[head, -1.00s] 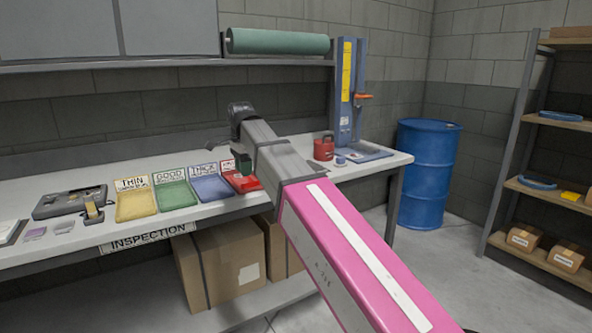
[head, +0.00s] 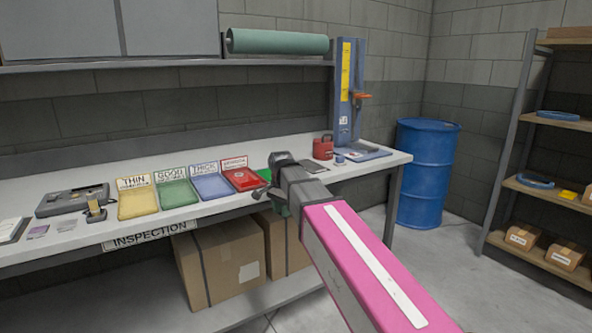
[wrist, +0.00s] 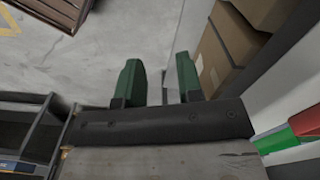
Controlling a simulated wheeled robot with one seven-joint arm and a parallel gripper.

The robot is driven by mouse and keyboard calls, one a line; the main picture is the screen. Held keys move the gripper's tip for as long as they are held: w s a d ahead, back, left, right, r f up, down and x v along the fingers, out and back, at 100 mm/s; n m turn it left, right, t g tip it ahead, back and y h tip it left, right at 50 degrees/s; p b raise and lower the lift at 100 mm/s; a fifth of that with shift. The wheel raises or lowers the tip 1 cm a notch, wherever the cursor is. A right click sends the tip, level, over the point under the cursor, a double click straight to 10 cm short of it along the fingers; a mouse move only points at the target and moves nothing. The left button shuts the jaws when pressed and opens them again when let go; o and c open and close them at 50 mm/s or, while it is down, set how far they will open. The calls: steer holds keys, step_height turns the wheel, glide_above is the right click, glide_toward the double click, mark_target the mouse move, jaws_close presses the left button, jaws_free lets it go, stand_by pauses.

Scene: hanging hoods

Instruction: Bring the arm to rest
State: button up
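My arm, pink and grey, reaches over the front edge of the bench in the head view. Its end is near the bench's front edge, right of the red tray. My gripper (wrist: 157,85) shows in the wrist view with two green fingers held apart, nothing between them. Below the fingers is bare concrete floor (wrist: 150,40). In the head view my gripper's fingers are mostly hidden behind the wrist.
The bench (head: 60,262) holds yellow (head: 137,204), green (head: 176,194), blue (head: 213,187) and red (head: 243,180) trays left of my arm. Cardboard boxes (head: 222,265) sit underneath. A blue drum (head: 428,170) and a shelf rack (head: 510,150) stand at right.

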steer(key=s+d+f+n, duration=0.2)
steer(key=s+d+f, duration=0.2)
steer(key=d+f, duration=0.4)
steer(key=s+d+f+n, duration=0.3)
steer(key=s+d+f, duration=0.1)
steer(key=d+f, duration=0.3)
steer(key=s+d+f+n, duration=0.2)
steer(key=s+d+f, duration=0.2)
steer(key=d+f, duration=0.4)
step_height(320, 180, down, 2)
steer(key=shift+s+d+f+n, duration=0.1)
steer(key=shift+s+d+n, duration=0.2)
steer(key=shift+n, duration=0.1)
